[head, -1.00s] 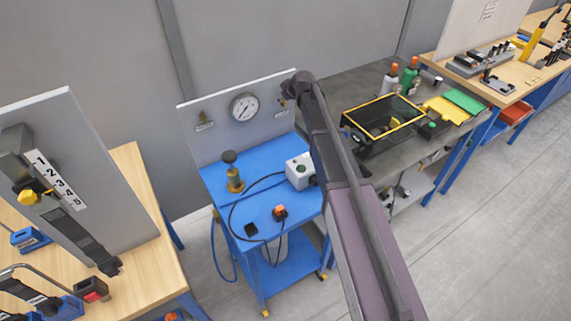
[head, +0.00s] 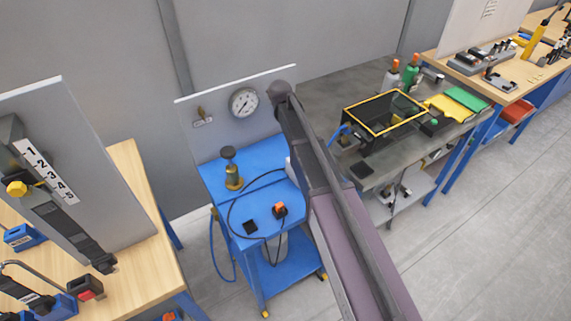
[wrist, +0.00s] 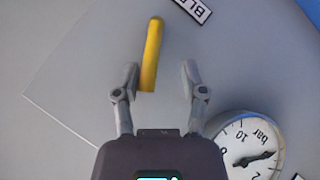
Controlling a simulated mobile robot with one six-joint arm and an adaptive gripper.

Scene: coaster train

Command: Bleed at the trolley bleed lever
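The yellow lever (wrist: 151,50) shows in the wrist view in front of a grey panel, beside a partly cut-off label starting "BLE" (wrist: 196,8). My gripper (wrist: 161,73) is open. The lever's lower end lies between the two fingers, nearer the left one; I cannot tell whether it touches. In the head view my arm hides the gripper and this lever. The blue trolley (head: 235,179) carries the upright grey panel with a round gauge (head: 243,102), also at lower right in the wrist view (wrist: 243,158).
A wooden bench (head: 135,180) stands left. A grey bench (head: 330,75) with a yellow-rimmed black bin (head: 385,112) stands right. Open floor lies in front.

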